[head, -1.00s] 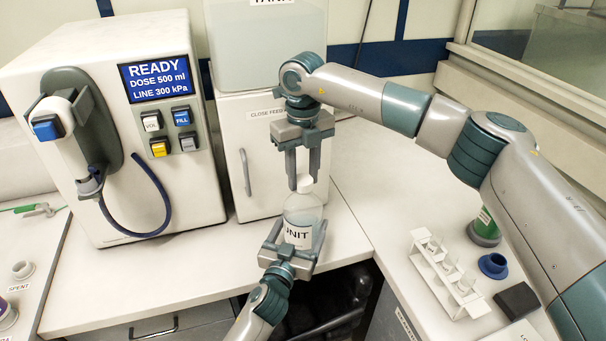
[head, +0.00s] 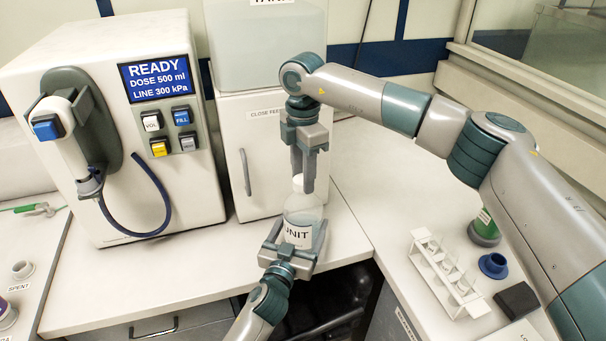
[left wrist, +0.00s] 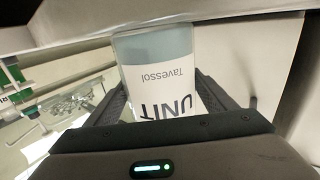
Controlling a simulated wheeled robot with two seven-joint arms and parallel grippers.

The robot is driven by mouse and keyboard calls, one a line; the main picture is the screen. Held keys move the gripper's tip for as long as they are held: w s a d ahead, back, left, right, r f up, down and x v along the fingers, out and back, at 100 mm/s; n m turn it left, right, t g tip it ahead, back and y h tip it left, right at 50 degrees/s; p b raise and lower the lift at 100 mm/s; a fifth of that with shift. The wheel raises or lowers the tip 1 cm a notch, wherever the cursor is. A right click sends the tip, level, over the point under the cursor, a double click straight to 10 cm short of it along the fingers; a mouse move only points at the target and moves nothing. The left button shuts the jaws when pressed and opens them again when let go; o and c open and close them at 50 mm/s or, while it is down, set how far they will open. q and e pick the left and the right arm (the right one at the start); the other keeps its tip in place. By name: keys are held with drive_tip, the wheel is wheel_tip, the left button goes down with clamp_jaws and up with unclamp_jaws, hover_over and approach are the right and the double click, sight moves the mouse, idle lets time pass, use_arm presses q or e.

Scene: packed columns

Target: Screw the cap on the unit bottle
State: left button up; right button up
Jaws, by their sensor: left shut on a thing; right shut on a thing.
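The unit bottle (head: 302,212) is clear with a white UNIT label and stands upright at the front edge of the counter. My left gripper (head: 292,240) is shut around its lower body. In the left wrist view the bottle (left wrist: 170,75) sits between the two dark fingers (left wrist: 170,95). My right gripper (head: 302,178) points straight down over the bottle's mouth, shut on the white cap (head: 298,184). The cap is on top of the bottle neck, partly hidden by the fingers. I cannot tell how far the threads are engaged.
A filling machine (head: 120,120) with a READY screen stands at left, its blue hose hanging in front. A tank cabinet (head: 262,160) is behind the bottle. A white tube rack (head: 447,272), blue ring (head: 493,265) and dark block (head: 517,299) lie on the right counter.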

drive_tip(key=m, duration=0.4)
drive_tip(key=shift+m, duration=0.4)
drive_tip(key=m, duration=0.4)
drive_tip(key=shift+m, duration=0.4)
drive_tip(key=o, duration=1.1)
drive_tip(key=shift+r, duration=2.25)
